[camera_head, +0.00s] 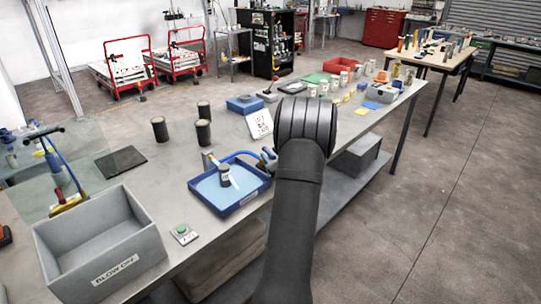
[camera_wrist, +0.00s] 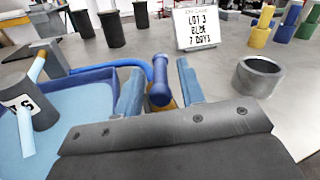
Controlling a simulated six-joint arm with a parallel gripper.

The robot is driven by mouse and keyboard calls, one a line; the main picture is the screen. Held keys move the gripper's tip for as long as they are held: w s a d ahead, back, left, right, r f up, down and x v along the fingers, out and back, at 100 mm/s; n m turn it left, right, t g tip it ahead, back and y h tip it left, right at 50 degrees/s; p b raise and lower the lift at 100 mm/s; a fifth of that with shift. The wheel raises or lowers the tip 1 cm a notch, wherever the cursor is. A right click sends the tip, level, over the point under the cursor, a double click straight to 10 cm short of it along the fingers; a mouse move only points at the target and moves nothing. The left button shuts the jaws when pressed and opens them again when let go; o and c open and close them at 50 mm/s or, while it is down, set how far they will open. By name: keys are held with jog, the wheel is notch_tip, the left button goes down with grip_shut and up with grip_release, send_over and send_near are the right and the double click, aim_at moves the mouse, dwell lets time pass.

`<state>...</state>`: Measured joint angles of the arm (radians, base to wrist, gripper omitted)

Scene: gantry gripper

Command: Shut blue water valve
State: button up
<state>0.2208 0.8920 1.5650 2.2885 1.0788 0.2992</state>
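The blue water valve shows in the wrist view as a blue handle (camera_wrist: 159,92) with a bit of brass below it, and a blue hose (camera_wrist: 103,66) runs to it from the left. My gripper (camera_wrist: 161,84) has its two light-blue fingers apart, one on each side of the handle. I see gaps on both sides, so it does not look gripped. In the head view the valve area (camera_head: 268,158) is at the right of the blue tray, partly hidden by my dark arm. The valve's lower body is hidden by my gripper.
The blue tray (camera_head: 205,197) holds a small dark container (camera_head: 224,175). A sign card (camera_wrist: 196,27) stands behind the valve and a grey metal ring (camera_wrist: 257,75) is to its right. A grey bin (camera_head: 62,238) and a green button (camera_head: 182,232) are at front left.

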jog(key=shift+w+a, duration=0.1)
jog(key=shift+w, duration=0.1)
grip_shut()
jog(key=shift+a+m+t+h, duration=0.15)
jog(key=shift+m+t+h, duration=0.65)
jog(key=shift+m+h, duration=0.95)
jog(key=shift+n+h, duration=0.25)
jog(key=shift+h, duration=0.2)
